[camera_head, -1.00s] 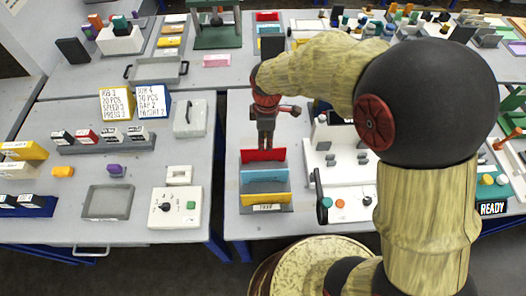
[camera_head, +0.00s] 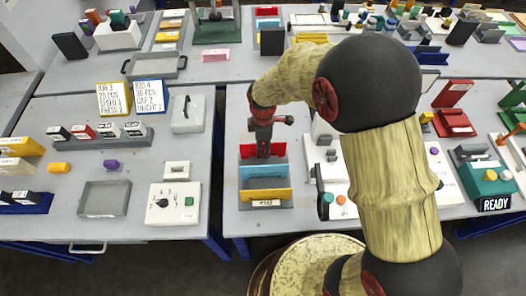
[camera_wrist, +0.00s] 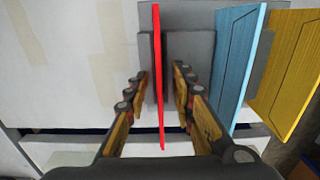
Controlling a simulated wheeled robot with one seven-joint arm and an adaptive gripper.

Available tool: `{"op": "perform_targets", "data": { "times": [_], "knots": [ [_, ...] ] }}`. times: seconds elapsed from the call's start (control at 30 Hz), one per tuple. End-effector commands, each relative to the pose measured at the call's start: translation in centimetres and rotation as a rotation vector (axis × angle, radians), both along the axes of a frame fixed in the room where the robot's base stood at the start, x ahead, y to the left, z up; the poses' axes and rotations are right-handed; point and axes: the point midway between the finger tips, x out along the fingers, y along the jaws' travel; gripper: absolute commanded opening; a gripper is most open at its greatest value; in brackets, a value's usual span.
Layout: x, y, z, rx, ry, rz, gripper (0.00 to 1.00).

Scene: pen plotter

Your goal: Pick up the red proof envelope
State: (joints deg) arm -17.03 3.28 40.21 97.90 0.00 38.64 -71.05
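The red proof envelope (camera_head: 247,151) stands upright at the back of a grey slotted holder, partly hidden behind my gripper (camera_head: 263,152) in the head view. In the wrist view the red envelope (camera_wrist: 157,50) shows almost edge-on between the two fingers of my gripper (camera_wrist: 161,74). The fingers are open, one on each side of it, with a gap visible on both sides. The envelope stands still in the holder.
A blue envelope (camera_head: 258,173) and a yellow envelope (camera_head: 265,195) stand in front of the red one, in the same holder (camera_head: 282,204). A white machine with knobs (camera_head: 340,200) stands close on the right. A table gap lies to the left.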

Motion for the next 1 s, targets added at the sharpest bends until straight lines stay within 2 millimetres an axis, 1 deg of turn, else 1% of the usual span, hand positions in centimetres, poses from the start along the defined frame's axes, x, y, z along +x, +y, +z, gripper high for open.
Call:
{"op": "perform_targets", "data": {
  "times": [0.1,0.53,0.87,1.0],
  "knots": [
    [0.02,0.0,0.12,0.0,-0.001,0.0,0.25],
    [0.01,-0.01,0.13,0.0,-0.001,-0.001,0.01],
    [0.01,-0.01,0.14,0.0,-0.001,-0.001,0.0],
    [0.04,0.01,0.54,0.001,-0.002,-0.001,0.0]
  ]
}}
